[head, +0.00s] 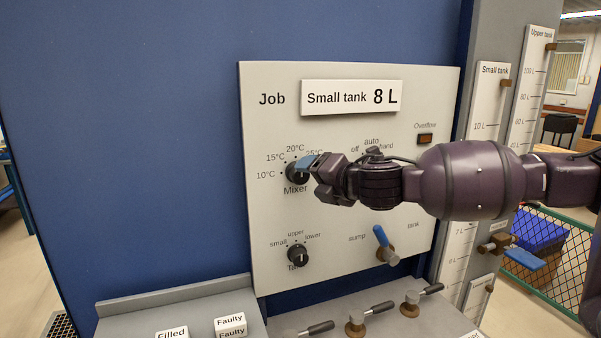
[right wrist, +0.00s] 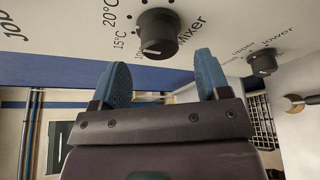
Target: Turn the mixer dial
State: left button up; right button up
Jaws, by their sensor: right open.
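The mixer dial (head: 292,174) is a round black knob on the light grey panel (head: 350,225), with temperature labels around it. In the right wrist view the dial (right wrist: 157,33) shows a pale mark on the side near the 10°C label; its exact setting is hard to tell. My right gripper (head: 311,176) is open in front of the dial and partly covers it in the head view. In the right wrist view its two blue fingertips (right wrist: 162,75) are apart, with nothing between them; the dial lies beyond them. I see no contact. My left gripper is not in view.
Below is the tank selector knob (head: 298,255). A blue-handled valve (head: 386,245) sits at the panel's lower right, with several lever valves on the ledge beneath. Tank gauges (head: 490,100) stand at the right. The blue wall left of the panel is clear.

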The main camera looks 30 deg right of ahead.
aim_at(303, 177)
jog(key=shift+p+x, duration=0.5)
jog(key=shift+x, duration=1.95)
jog(key=shift+s, duration=0.1)
jog(key=c, duration=0.9)
